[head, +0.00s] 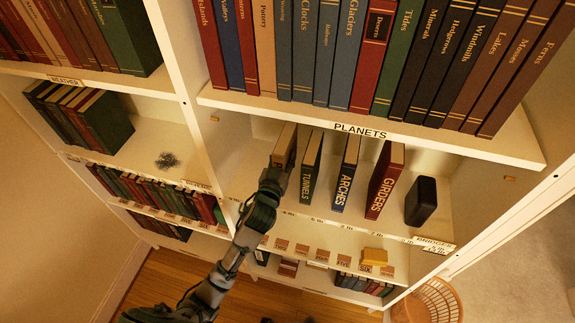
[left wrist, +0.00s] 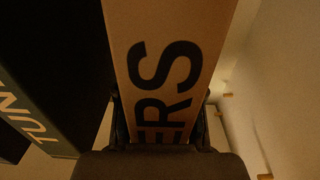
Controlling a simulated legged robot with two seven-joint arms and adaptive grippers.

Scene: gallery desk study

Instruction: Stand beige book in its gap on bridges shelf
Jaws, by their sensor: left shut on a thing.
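The beige book (head: 285,143) is at the left of the bridges shelf (head: 345,226), left of the green TUNNELS book (head: 311,165). My left gripper (head: 275,172) is shut on it from the front and hides its lower part. In the left wrist view the beige spine (left wrist: 170,65) fills the middle, with the letters ERS, between my fingers (left wrist: 162,125). The dark TUNNELS book (left wrist: 50,75) is close beside it there. Whether the beige book's base touches the shelf is hidden. My right gripper is not in view.
The ARCHES book (head: 346,174), the red GIRDERS book (head: 385,180) and a black block (head: 421,202) stand farther right. The planets shelf (head: 375,128) overhangs above. The upright panel (head: 193,100) is on the left, with bare shelf before it. A wicker basket (head: 432,300) stands on the floor.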

